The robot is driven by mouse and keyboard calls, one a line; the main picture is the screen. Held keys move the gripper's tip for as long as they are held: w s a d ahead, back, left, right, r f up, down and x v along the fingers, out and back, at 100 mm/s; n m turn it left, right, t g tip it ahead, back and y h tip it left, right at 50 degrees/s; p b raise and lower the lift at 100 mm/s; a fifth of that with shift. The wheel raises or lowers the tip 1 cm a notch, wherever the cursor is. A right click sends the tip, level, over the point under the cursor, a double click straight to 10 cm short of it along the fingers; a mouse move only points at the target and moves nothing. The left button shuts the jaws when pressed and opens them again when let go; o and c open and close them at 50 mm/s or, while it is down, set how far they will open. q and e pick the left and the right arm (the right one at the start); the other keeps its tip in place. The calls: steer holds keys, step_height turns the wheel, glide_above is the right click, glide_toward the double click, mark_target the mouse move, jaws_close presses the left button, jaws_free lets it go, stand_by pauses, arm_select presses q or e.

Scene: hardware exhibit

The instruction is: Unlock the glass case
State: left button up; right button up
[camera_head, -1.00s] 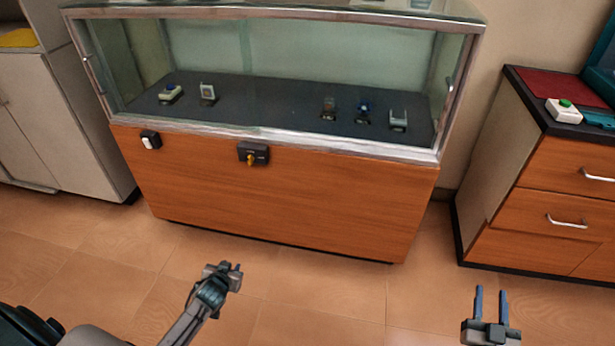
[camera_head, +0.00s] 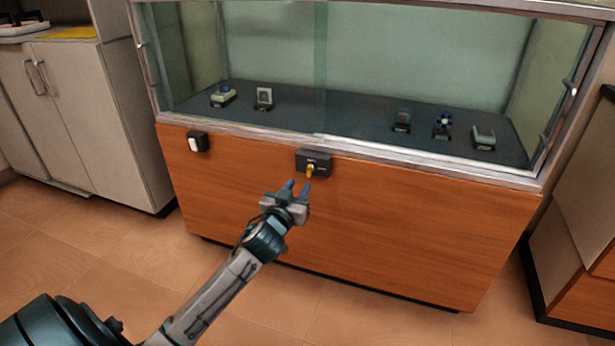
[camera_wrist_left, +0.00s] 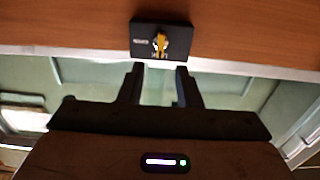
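The glass case (camera_head: 420,60) stands ahead on a wooden cabinet base. A dark lock plate (camera_head: 322,167) with a yellow key (camera_head: 310,170) in it is mounted on the wood just under the glass frame. My left gripper (camera_head: 298,187) is just below and left of the key in the head view, fingers apart and empty. In the left wrist view the lock plate (camera_wrist_left: 146,41) and yellow key (camera_wrist_left: 160,42) lie beyond the open fingertips (camera_wrist_left: 159,68), with a gap between. My right gripper is not in view.
A white switch (camera_head: 197,142) sits on the wood left of the lock. Several small exhibits stand inside the case on a dark shelf (camera_head: 350,120). A pale cabinet (camera_head: 85,120) is at left and a wooden one (camera_head: 580,250) at right. The floor before the case is clear.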

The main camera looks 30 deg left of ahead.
mark_target(308, 172)
arm_select(q)
steer(key=b+x, duration=0.1)
steer(key=x, duration=0.6)
steer(key=shift+w+a+f, duration=0.1)
steer(key=shift+w, duration=0.15)
jaws_close()
